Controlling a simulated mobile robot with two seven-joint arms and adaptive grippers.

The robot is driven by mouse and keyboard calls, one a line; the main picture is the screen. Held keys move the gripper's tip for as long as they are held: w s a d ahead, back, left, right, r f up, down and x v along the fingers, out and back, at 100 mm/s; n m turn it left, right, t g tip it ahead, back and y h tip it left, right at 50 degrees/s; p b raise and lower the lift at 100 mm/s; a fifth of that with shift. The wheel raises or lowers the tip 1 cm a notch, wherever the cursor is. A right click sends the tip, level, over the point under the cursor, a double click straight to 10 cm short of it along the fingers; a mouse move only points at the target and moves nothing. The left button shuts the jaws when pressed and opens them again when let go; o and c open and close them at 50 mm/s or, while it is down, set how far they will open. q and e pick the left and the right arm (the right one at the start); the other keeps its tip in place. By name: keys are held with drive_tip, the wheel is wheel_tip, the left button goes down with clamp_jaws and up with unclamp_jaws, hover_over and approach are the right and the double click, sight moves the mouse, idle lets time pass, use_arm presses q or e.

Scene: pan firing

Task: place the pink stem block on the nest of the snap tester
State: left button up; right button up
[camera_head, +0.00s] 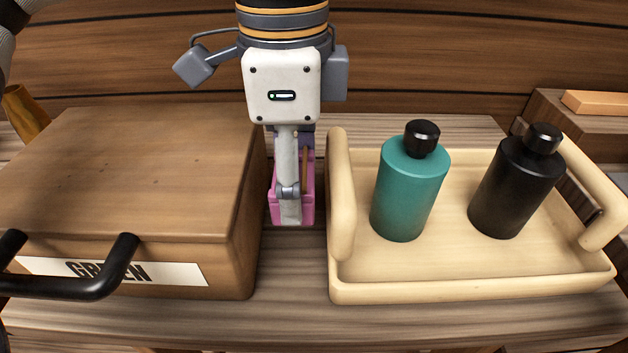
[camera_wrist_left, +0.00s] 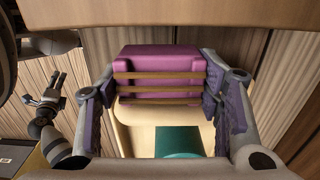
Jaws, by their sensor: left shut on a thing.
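The pink stem block (camera_head: 307,208) is in the gap between the brown wooden box and the pale tray in the head view. My left gripper (camera_head: 290,205) points down and is shut on it, hiding part of it. In the left wrist view the pink block (camera_wrist_left: 162,62) sits between the two purple finger pads of my left gripper (camera_wrist_left: 163,95), with thin brown sticks across it. I cannot tell whether the block touches the shelf. I cannot make out the snap tester or its nest for certain.
The brown box (camera_head: 130,170) with a "GREEN" label and black handle (camera_head: 75,285) stands close on the left. The pale tray (camera_head: 460,290) stands close on the right, holding a teal bottle (camera_head: 408,195) and a black bottle (camera_head: 515,190). The gap between is narrow.

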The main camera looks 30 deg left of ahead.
use_arm(q)
drive_tip(key=w+f, duration=0.1)
drive_tip(key=a+f, duration=0.1)
drive_tip(key=shift+w+f, duration=0.4)
drive_tip(key=f, duration=0.1)
drive_tip(key=w+f, duration=0.1)
drive_tip(key=f, duration=0.2)
drive_tip(key=shift+w+a+b, duration=0.25)
drive_tip(key=shift+a+b, duration=0.1)
drive_tip(key=shift+a, duration=0.05)
drive_tip(key=shift+f, duration=0.4)
drive_tip(key=shift+f, duration=0.1)
drive_tip(key=o, duration=1.3)
drive_tip(key=shift+c, duration=0.2)
